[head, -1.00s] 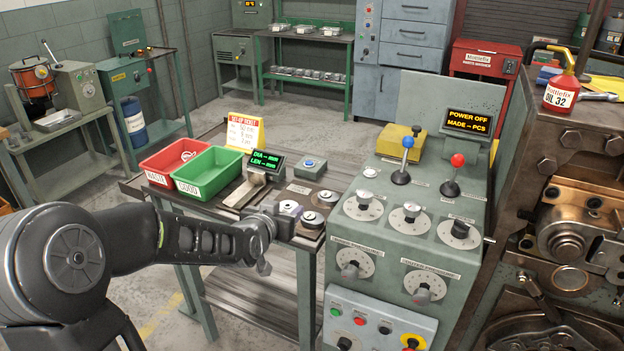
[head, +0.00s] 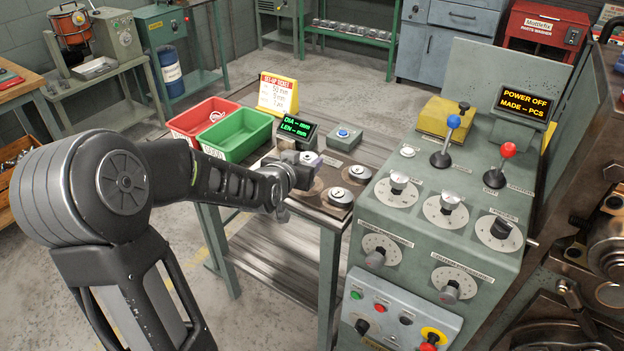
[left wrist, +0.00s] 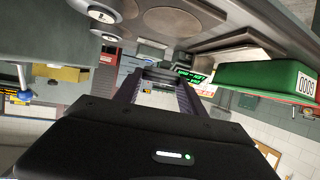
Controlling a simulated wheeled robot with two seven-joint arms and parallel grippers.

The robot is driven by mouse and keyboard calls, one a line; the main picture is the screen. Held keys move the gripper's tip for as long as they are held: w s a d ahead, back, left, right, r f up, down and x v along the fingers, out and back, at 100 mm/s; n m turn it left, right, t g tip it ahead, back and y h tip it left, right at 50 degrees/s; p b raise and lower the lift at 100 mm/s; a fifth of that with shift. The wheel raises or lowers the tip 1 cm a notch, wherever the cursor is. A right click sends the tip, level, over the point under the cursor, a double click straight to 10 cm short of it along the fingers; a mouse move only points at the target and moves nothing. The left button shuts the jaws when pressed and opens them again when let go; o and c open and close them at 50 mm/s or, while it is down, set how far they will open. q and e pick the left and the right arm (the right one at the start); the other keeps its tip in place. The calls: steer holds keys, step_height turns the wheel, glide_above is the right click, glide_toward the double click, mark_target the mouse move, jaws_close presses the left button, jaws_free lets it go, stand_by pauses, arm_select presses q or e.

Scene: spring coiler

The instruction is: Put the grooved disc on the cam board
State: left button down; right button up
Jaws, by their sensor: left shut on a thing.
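My left gripper (head: 297,164) reaches over the side table from the left and is shut on a small grey disc (head: 309,157), held above the dark board (head: 312,194). A groove on it is too small to make out. Two other pale discs (head: 360,173) and (head: 339,196) rest on that board, right of the gripper. In the left wrist view the fingers of my left gripper (left wrist: 162,78) point away from the camera. Discs (left wrist: 103,13) and bare round spots (left wrist: 178,21) of the board show at its top. The right gripper is out of view.
A green bin (head: 236,134) and a red bin (head: 200,117) stand behind the gripper at left. A DIA/LEN display (head: 297,130) and a blue button box (head: 344,137) stand just behind the board. The green control console (head: 440,220) with knobs and levers rises close at right.

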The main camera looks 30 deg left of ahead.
arm_select(q)
steer(key=shift+f, duration=1)
steer(key=shift+f, duration=2.1)
steer(key=shift+f, duration=0.15)
steer(key=c, duration=0.7)
jaws_free()
